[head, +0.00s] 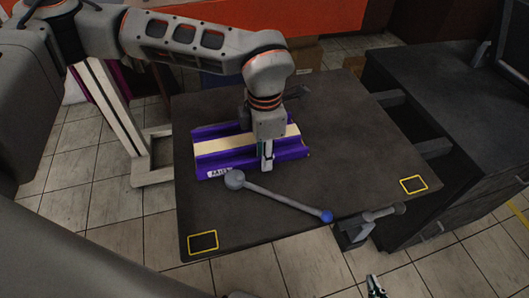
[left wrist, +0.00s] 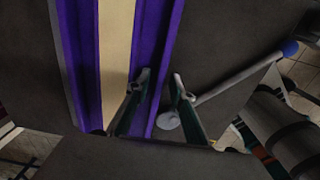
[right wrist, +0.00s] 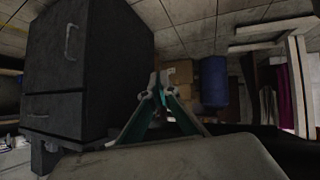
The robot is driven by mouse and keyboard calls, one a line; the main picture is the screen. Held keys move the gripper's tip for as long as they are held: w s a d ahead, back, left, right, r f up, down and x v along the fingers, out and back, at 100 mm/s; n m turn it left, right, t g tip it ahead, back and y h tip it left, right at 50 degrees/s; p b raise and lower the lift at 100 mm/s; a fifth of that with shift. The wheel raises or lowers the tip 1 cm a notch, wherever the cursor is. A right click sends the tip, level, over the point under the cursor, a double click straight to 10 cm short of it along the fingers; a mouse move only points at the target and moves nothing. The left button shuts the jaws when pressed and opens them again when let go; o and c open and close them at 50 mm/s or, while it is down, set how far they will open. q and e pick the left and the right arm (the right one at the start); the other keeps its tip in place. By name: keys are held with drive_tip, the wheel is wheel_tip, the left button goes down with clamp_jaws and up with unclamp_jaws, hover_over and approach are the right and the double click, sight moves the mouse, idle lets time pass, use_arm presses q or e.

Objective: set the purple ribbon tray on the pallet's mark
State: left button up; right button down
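The purple ribbon tray (head: 225,142), with a cream strip along its middle and a white label on its front left, lies on the dark pallet top (head: 260,230). In the left wrist view the tray (left wrist: 158,60) runs along the left. My left gripper (head: 267,163) is down at the tray's front side; in its wrist view its fingers (left wrist: 160,82) are apart, one over the purple edge, one over bare dark surface. Two yellow outlined marks show, at the front left (head: 203,242) and right (head: 413,184). My right gripper (right wrist: 155,90) is empty, fingertips together, off the front edge.
A grey rod (head: 285,202) with a blue ball end lies in front of the tray, reaching the front right edge. A dark cabinet (head: 440,115) stands to the right.

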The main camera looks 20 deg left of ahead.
use_arm(q)
drive_tip(key=shift+r, duration=0.1)
wheel_tip(320, 180, up, 12)
drive_tip(key=p, duration=0.1)
idle(0.6)
idle(0.3)
